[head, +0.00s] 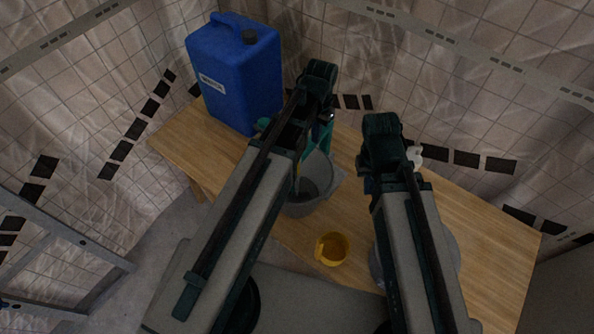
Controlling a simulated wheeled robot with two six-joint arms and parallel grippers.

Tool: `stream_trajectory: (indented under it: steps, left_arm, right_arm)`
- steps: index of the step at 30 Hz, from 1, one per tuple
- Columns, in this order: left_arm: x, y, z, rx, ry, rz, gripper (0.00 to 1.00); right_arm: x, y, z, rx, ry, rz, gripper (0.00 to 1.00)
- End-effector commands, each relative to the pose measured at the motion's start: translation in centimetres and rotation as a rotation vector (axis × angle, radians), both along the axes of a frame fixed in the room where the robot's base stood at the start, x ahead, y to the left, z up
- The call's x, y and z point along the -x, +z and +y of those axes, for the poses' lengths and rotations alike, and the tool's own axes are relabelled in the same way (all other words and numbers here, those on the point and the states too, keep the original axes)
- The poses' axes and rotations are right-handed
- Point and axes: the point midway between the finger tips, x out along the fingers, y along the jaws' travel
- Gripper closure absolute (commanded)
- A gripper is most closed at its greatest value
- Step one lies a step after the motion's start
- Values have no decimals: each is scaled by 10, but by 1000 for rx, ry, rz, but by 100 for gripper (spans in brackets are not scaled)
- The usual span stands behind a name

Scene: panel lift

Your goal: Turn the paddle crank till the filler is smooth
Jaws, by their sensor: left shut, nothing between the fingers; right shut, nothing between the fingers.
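A grey mixing bucket (313,185) stands on the wooden table, partly hidden behind my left arm. A teal frame (318,137) shows at its far rim; the paddle crank's handle cannot be made out. The bucket's inside looks grey, and the filler's smoothness cannot be told. My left gripper (318,75) is shut and empty, above the far side of the bucket in the picture. My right gripper (381,128) is shut and empty, to the right of the bucket over the table.
A blue jerrycan (238,75) stands at the table's back left. A yellow cup (332,249) sits near the front edge. A round grey container (447,250) is partly hidden by my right arm. A small white item (414,155) lies behind it. The wooden table (490,235) is clear at right.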

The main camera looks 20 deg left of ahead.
Motion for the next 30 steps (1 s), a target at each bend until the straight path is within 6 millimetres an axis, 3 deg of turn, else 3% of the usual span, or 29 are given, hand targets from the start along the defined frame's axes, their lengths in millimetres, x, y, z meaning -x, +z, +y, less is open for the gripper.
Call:
stream_trajectory:
  steps: [5, 16, 23, 26, 30]
  left_arm:
    - [-1, 0, 5, 0, 1, 0, 100]
    - [-14, 0, 47, 0, 2, 0, 100]
    - [-14, 0, 49, 0, -1, 0, 100]
    - [-14, 0, 49, 0, -1, 0, 86]
    - [-14, 0, 49, 0, 0, 0, 61]
  right_arm:
    - [0, 0, 0, 0, 0, 0, 100]
    - [0, 0, 0, 0, 0, 0, 100]
    - [0, 0, 0, 0, 0, 0, 100]
    - [0, 0, 0, 0, 0, 0, 100]
    - [0, 0, 0, 0, 0, 0, 100]
